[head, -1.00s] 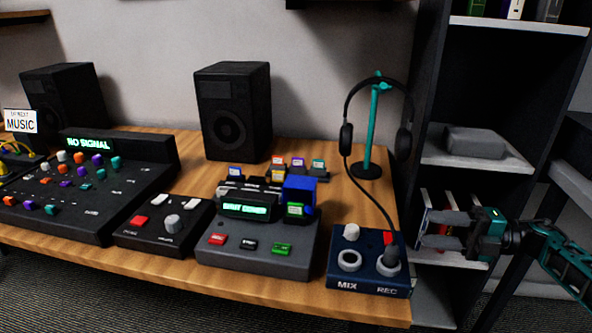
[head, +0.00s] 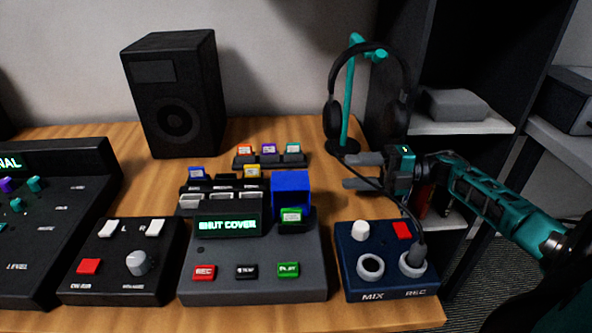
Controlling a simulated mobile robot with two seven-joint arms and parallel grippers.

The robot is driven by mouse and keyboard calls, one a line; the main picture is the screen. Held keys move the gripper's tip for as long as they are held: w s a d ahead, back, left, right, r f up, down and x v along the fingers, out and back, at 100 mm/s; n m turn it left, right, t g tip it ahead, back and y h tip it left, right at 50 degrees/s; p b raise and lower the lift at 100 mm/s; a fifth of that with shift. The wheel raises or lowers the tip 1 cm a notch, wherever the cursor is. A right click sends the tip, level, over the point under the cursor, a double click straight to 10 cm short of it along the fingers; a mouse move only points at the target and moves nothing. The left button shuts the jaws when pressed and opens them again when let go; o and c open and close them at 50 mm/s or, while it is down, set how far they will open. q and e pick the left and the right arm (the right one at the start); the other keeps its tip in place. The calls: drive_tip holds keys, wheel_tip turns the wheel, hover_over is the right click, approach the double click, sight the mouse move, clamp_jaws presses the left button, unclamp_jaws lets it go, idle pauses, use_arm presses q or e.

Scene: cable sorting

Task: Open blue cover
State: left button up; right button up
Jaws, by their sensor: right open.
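The blue cover (head: 291,189) stands upright at the back right of the grey recorder (head: 254,262). A green cartridge (head: 291,215) sits just in front of it. The recorder's display (head: 228,225) reads "SHUT COVER". My right gripper (head: 347,172) is open and empty, its fingers pointing left, to the right of the blue cover and apart from it. It is near the headphone stand's base. My left gripper is not in view.
Several small cartridges (head: 268,152) stand behind the recorder. A speaker (head: 176,95) is at the back left. Bare wood lies left of the cartridges.

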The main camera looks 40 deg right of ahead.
sight(301, 174)
drive_tip(key=x, duration=1.1)
drive_tip(key=shift+w+a, duration=0.15)
clamp_jaws()
drive_tip(key=shift+r, duration=0.1)
